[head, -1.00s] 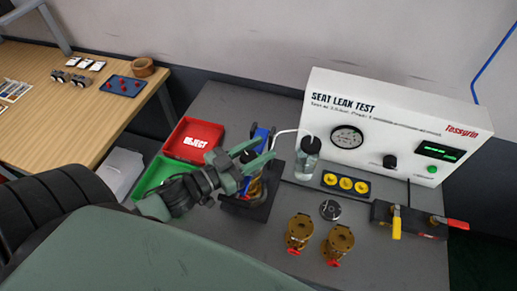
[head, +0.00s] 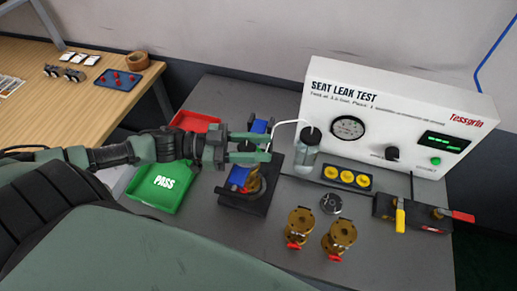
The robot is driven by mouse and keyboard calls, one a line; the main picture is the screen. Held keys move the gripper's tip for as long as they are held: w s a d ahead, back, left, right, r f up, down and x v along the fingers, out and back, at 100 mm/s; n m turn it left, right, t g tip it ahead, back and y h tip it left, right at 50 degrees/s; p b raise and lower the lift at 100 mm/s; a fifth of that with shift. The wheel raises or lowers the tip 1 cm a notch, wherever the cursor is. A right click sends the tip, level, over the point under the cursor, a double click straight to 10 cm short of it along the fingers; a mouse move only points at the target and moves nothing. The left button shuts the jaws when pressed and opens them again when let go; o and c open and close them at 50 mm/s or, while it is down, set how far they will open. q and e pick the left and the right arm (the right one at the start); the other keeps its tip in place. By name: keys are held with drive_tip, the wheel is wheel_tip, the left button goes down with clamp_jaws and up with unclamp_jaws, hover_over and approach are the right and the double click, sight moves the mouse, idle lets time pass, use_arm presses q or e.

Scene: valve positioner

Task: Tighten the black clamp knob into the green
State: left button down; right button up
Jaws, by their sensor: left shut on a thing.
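The test clamp has a dark base (head: 243,206), blue parts (head: 238,178) and a brass valve (head: 256,184) seated in it. My left gripper (head: 266,147) reaches in from the left above this clamp. Its two green fingers are shut on the black clamp knob (head: 247,147), which shows as a dark shape between them and is mostly covered. I cannot make out a green mark on the clamp; the gripper hides much of its top. My right gripper is not in view.
A green PASS tray (head: 163,207) and a red tray (head: 194,120) lie left of the clamp. A bottle (head: 306,160) with a white tube stands close right. The leak tester (head: 400,115) is behind. Two brass valves (head: 300,222) (head: 342,234) stand in front right.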

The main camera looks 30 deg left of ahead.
sight(242, 142)
use_arm(q)
drive_tip(key=m+g+b, duration=0.2)
drive_tip(key=m+g+h+b, duration=0.1)
drive_tip(key=g+b, duration=0.2)
drive_tip(key=s+m+g+h+b, duration=0.1)
drive_tip(key=m+g+b, duration=0.1)
drive_tip(key=g+b, duration=0.1)
drive_tip(key=shift+d+f+m, duration=0.2)
drive_tip(key=shift+f+m, duration=0.1)
drive_tip(key=m+g+b, duration=0.1)
drive_tip(key=g, duration=0.1)
drive_tip(key=m+g+b, duration=0.1)
drive_tip(key=shift+s+r+g, duration=0.15)
drive_tip(key=shift+s+g, duration=0.25)
drive_tip(key=shift+s+r+m+g+y+b, duration=0.15)
drive_tip(key=shift+m+g+b, duration=0.1)
drive_tip(key=shift+m+g, duration=0.4)
drive_tip(key=shift+s+f+m+g+y+b, duration=0.2)
drive_tip(key=shift+m+g, duration=0.25)
drive_tip(key=shift+g, duration=0.4)
drive_tip(key=shift+r+g, duration=0.2)
drive_tip(key=shift+g, duration=0.1)
drive_tip(key=c, duration=0.9)
unclamp_jaws()
drive_tip(key=b+v, duration=0.2)
drive_tip(key=v, duration=0.5)
drive_tip(key=shift+f, duration=0.1)
drive_tip(key=shift+w+a, duration=0.15)
drive_tip(key=shift+a, duration=0.3)
